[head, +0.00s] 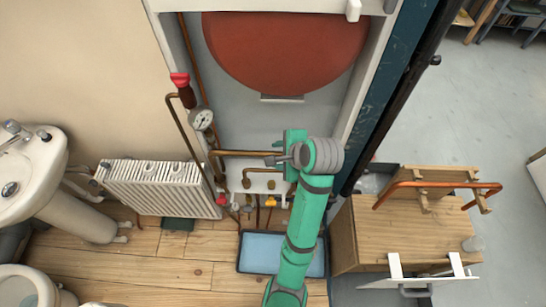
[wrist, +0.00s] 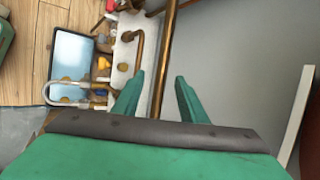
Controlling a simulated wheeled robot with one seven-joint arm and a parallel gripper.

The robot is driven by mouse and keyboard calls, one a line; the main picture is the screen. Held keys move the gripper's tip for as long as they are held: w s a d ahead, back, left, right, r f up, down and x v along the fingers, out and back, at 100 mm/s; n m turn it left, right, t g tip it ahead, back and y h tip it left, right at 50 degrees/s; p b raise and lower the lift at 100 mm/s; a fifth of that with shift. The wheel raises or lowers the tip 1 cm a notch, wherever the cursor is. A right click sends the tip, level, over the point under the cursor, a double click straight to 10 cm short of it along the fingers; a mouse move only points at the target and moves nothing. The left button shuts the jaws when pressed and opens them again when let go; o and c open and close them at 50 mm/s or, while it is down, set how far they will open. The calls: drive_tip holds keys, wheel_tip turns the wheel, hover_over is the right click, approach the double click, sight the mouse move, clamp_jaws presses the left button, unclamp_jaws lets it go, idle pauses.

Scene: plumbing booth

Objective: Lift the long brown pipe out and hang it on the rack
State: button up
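A long brown pipe (head: 243,153) runs sideways below the boiler recess, from near the gauge to my gripper (head: 285,158). In the wrist view the pipe (wrist: 167,60) runs lengthwise between the two green fingers of my gripper (wrist: 160,78). The fingers are apart, with a gap on each side of the pipe. My gripper and arm hide the pipe's right end in the head view. The wooden rack (head: 432,176) stands at the right on a cabinet. A bent copper-orange pipe (head: 437,185) rests across its pegs.
The wooden cabinet (head: 375,235) has a bare top in front of the rack, with a clear cup (head: 474,243) at its right. A gauge (head: 202,119), red valve (head: 180,80) and short pipes crowd the recess. A blue tray (head: 262,250) lies on the floor. A white radiator (head: 155,185) stands left.

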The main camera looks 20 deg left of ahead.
sight(267, 154)
drive_tip(key=shift+w+a+r, duration=0.1)
drive_tip(key=shift+w+r, duration=0.05)
drive_tip(key=shift+w, duration=0.05)
drive_tip(key=shift+w+a+f, duration=0.25)
drive_tip(key=shift+f, duration=0.05)
drive_tip(key=shift+w+f, duration=0.1)
drive_tip(key=shift+f, duration=0.1)
drive_tip(key=shift+x, duration=4.65)
drive_tip(key=shift+f, duration=0.1)
drive_tip(key=c, duration=0.9)
clamp_jaws()
